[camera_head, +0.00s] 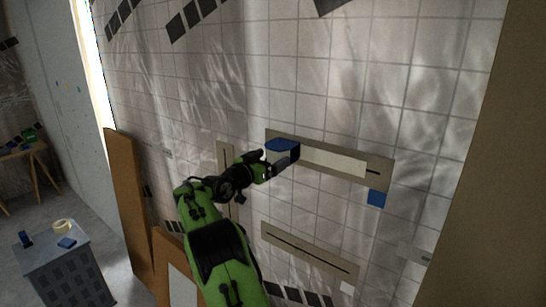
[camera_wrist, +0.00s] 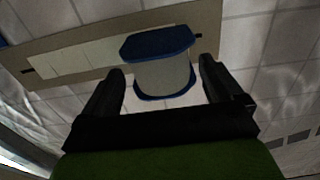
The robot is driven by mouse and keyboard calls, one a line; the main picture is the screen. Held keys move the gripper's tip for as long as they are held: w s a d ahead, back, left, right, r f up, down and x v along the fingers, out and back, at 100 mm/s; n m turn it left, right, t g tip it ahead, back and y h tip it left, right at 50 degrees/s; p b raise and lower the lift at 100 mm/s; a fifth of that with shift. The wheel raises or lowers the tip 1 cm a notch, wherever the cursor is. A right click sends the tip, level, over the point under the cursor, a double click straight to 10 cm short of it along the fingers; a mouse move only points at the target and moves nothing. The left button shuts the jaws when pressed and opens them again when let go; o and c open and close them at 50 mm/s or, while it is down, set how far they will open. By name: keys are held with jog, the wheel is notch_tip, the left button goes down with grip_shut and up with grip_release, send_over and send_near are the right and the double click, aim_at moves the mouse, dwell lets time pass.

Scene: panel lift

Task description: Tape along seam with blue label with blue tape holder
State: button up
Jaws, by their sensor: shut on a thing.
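My gripper (camera_head: 268,167) is shut on the blue tape holder (camera_head: 283,147), at the left end of the upper beige strip panel (camera_head: 381,164). In the wrist view the holder (camera_wrist: 158,45) has blue ends and a pale middle between my fingers (camera_wrist: 162,72). A white tape band (camera_head: 335,162) covers most of that panel's seam, from the holder rightward. A short dark piece of seam (camera_head: 372,172) shows at the right end. The blue label (camera_head: 377,197) is just below that end. My gripper and the holder hide the panel's left end, and contact with the wall cannot be told.
A lower beige panel (camera_head: 308,255) has a bare dark seam and a white label (camera_head: 347,288). A narrow upright panel (camera_head: 225,158) is behind my arm. A grey stand (camera_head: 65,270) at lower left holds a tape roll (camera_head: 63,226) and other small items. Brown boards lean nearby.

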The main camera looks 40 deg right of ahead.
jog(key=w+b, duration=0.1)
jog(key=b, duration=0.2)
jog(key=shift+w+a+f+b, duration=0.1)
jog(key=shift+w+f+b, duration=0.25)
jog(key=shift+f, duration=0.05)
jog(key=s+b, duration=0.2)
jog(key=b, duration=0.1)
jog(key=shift+s+d+r, duration=0.2)
jog(key=s+d+b, duration=0.1)
jog(key=s+b, duration=0.9)
jog(key=b, duration=0.1)
jog(key=shift+s+d+b, duration=0.3)
jog(key=shift+s+b, duration=0.05)
